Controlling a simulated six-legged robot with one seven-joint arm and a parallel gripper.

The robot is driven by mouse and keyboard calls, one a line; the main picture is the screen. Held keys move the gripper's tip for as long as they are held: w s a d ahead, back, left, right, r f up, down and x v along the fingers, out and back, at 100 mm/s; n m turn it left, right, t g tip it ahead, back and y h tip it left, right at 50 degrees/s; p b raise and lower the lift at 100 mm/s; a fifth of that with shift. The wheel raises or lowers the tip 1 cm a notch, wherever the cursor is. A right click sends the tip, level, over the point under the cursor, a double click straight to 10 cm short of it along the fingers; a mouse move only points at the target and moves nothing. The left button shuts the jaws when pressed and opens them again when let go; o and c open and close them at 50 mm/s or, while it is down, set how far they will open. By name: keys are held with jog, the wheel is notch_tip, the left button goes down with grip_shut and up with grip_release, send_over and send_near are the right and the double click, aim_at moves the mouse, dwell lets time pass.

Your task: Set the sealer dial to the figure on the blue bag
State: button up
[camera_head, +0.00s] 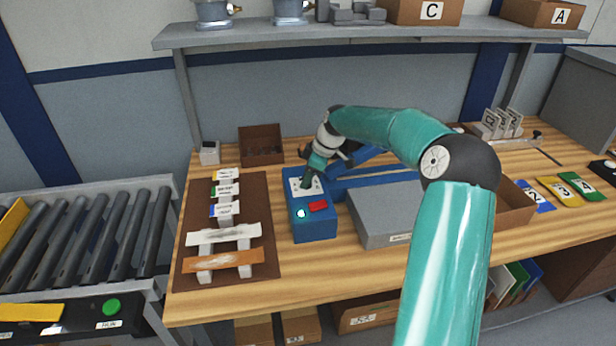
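The blue sealer (314,230) stands mid-table, with a pale panel on its top, a red switch (318,206) and a lit round lamp (301,213). My gripper (307,183) points down onto the pale panel. Its fingertips are at the place of the dial and hide it, so the dial's setting cannot be read. I cannot tell whether the fingers are open or closed on it. The blue bag (536,195) lies flat at the right of the table, left of a yellow bag (560,190) and a green bag (583,186). Its white label bears a turned figure that looks like 2.
A grey box (384,212) stands right of the sealer, under my arm. A brown mat (262,269) with labelled strips lies to the left. An open brown bin (260,144) is behind. A shelf (350,33) spans above; a roller conveyor (90,232) is far left.

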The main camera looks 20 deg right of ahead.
jog(key=shift+a+m, duration=0.1)
jog(key=shift+m, duration=0.3)
jog(key=m, duration=0.2)
jog(key=m+t+h, duration=0.1)
jog(key=m, duration=0.1)
jog(key=shift+s+a+h, duration=0.15)
jog(key=shift+h, duration=0.15)
jog(key=m, duration=0.2)
jog(key=m+t+h, duration=0.1)
jog(key=m, duration=0.2)
jog(key=shift+a+h, duration=0.15)
jog(key=shift+h, duration=0.15)
jog(key=m+h, duration=0.1)
jog(key=m, duration=0.3)
jog(key=shift+a+h, duration=0.1)
jog(key=shift+h, duration=0.3)
jog(key=shift+m+g+h, duration=0.3)
jog(key=shift+m+h, duration=0.3)
jog(key=shift+m, duration=1.3)
jog(key=o, duration=1)
jog(key=shift+f, duration=0.1)
